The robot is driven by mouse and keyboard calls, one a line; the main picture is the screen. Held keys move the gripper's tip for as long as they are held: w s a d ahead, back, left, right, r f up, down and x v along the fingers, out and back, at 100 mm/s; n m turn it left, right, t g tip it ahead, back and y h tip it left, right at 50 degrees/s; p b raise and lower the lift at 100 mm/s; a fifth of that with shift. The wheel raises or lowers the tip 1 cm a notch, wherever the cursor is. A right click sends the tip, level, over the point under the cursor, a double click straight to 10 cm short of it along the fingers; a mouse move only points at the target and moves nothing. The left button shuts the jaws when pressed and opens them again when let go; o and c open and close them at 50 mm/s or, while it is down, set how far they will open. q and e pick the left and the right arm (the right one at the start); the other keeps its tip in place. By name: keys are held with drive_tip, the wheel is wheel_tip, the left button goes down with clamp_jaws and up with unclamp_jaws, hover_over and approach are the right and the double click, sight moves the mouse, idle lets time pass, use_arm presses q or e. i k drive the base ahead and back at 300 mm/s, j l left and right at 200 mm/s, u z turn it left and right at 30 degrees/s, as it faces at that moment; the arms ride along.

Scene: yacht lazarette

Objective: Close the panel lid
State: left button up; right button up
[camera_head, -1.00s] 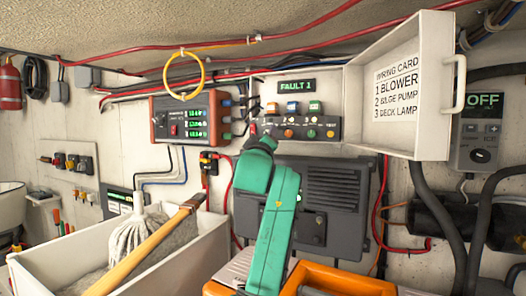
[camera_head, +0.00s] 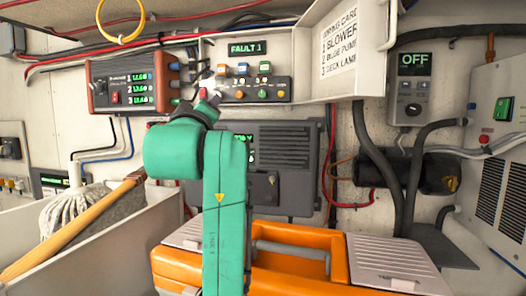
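The panel lid (camera_head: 343,45) is a white, box-edged door standing open at the right side of the panel (camera_head: 240,62). Its inner face carries a wiring card, and its handle (camera_head: 390,20) is at the top right; the upper part is cut off. The panel shows a "FAULT 1" display, coloured blocks and a row of knobs. A green arm, seemingly my left, rises from the bottom. Its dark gripper end (camera_head: 206,106) is at the panel's lower left, apart from the lid. The fingers are too hidden to read. My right gripper is not in view.
An orange toolbox (camera_head: 180,262) stands below the panel. A grey "OFF" controller (camera_head: 411,88) and hoses are right of the lid.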

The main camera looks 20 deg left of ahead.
sight(341, 47)
drive_tip(key=k+l, duration=0.25)
drive_tip(key=k, duration=0.2)
drive_tip(key=k+l, duration=0.25)
drive_tip(key=k, duration=0.25)
drive_tip(key=k+l, duration=0.25)
drive_tip(key=k, duration=0.2)
